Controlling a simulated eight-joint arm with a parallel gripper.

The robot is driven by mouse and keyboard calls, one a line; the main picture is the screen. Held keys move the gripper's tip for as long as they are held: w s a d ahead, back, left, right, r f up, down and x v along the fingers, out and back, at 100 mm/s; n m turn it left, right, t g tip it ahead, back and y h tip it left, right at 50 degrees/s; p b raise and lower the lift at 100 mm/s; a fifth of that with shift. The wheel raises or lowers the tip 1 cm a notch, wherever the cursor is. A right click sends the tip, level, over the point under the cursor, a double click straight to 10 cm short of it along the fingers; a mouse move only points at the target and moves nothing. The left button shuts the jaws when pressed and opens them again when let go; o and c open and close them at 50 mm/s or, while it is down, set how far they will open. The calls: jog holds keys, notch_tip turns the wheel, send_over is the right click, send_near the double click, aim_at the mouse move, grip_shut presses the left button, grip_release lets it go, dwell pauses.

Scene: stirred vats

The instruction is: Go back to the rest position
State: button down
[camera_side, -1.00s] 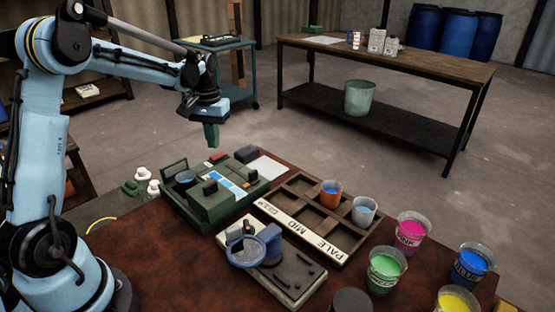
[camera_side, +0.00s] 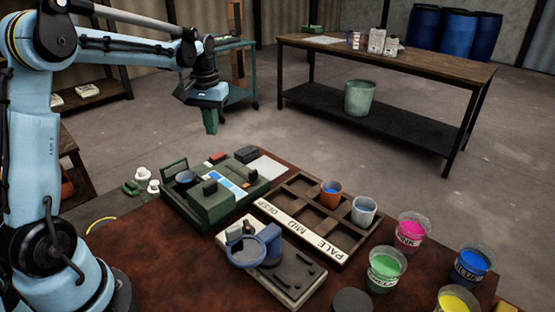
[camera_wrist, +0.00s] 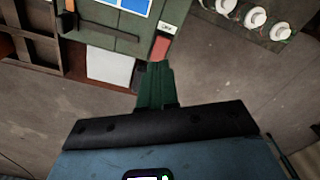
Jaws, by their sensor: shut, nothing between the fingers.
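My gripper (camera_side: 210,121) hangs in the air in the side view, pointing down, above and behind the back edge of the brown work table (camera_side: 150,245). Its green fingers are shut with nothing between them. In the wrist view the closed fingers (camera_wrist: 154,88) show in the middle, with no object touching them. The green device (camera_side: 213,196) on the table lies below and in front of the gripper, clear of it.
A compartment tray (camera_side: 290,220) labelled PALE, MID and DEEP holds two cups. A grey stirring stand (camera_side: 285,280) with a blue ring lies in front. Paint cups, including a green one (camera_side: 385,268), stand at right. Open floor lies behind the table.

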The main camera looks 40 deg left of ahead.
jog(key=s+d+m+t, duration=0.2)
jog(key=s+d, duration=0.1)
jog(key=d, duration=0.3)
jog(key=s+d+r+m+t, duration=0.1)
jog(key=s+d+t, duration=0.1)
jog(key=s+d, duration=0.2)
jog(key=s+d+r+m+t, duration=0.1)
jog(key=s+d, duration=0.3)
jog(key=d, duration=0.4)
jog(key=shift+s+m+t, duration=0.25)
jog(key=shift+m+t, duration=0.55)
jog(key=shift+s+d+f, duration=0.3)
jog(key=shift+s+d, duration=0.05)
jog(key=shift+w+a+r, duration=0.2)
jog(key=shift+w+r, duration=0.15)
jog(key=w+a+r+g, duration=0.3)
jog(key=w+a+r, duration=0.3)
jog(key=w+a, duration=0.15)
jog(key=w+a+f+g, duration=0.1)
jog(key=w+a+g, duration=0.2)
jog(key=w+a, duration=0.4)
jog(key=a, duration=0.3)
jog(key=shift+w+a+g, duration=0.15)
jog(key=shift+a+g, duration=0.2)
jog(key=shift+g, duration=0.05)
